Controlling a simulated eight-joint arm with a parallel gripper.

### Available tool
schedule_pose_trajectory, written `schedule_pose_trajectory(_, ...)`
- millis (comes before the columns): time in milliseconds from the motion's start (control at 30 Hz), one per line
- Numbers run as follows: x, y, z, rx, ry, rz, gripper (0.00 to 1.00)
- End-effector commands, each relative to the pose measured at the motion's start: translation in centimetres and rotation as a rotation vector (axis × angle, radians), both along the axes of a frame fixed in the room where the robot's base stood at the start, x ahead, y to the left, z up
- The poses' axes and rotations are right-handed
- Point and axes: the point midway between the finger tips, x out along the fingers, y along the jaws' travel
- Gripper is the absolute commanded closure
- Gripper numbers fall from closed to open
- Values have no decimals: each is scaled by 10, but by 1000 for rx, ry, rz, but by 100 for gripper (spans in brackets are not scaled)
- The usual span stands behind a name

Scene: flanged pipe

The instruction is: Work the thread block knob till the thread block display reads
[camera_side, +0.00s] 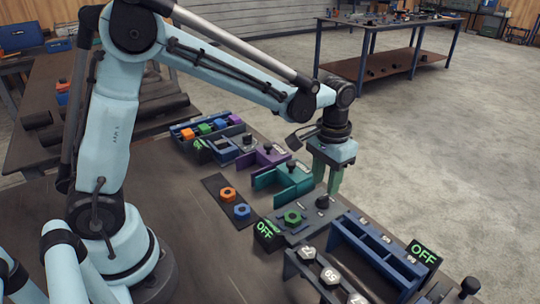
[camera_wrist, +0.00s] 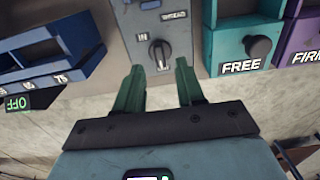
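The thread block (camera_side: 300,232) is a grey block with a green hex nut (camera_side: 292,218) on top. Its black knob (camera_side: 322,202) stands near the block's far right end. In the wrist view, the knob (camera_wrist: 159,52) has a light pointer mark and sits beside the word "IN" on the grey block (camera_wrist: 180,35). A small display (camera_side: 268,229) at the block's left end reads "OFF" in green. My gripper (camera_side: 327,182) points down just above the knob. Its green fingers (camera_wrist: 160,78) are apart and empty, with the knob showing beyond the gap between their tips.
A blue slotted rack (camera_side: 375,245) with another "OFF" display (camera_side: 423,254) stands to the right. A teal fixture (camera_side: 290,180) marked "FREE" in the wrist view (camera_wrist: 240,67) is on the other side. Orange and blue nuts lie on a dark strip (camera_side: 222,187).

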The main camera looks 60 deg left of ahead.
Motion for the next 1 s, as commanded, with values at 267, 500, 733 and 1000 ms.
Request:
schedule_pose_trajectory(267, 0, 0, -34, 0, -1, 0, 62)
schedule_pose_trajectory(500, 0, 0, -41, 0, -1, 0, 62)
schedule_pose_trajectory(733, 0, 0, -41, 0, -1, 0, 69)
schedule_pose_trajectory(1000, 0, 0, -40, 0, -1, 0, 100)
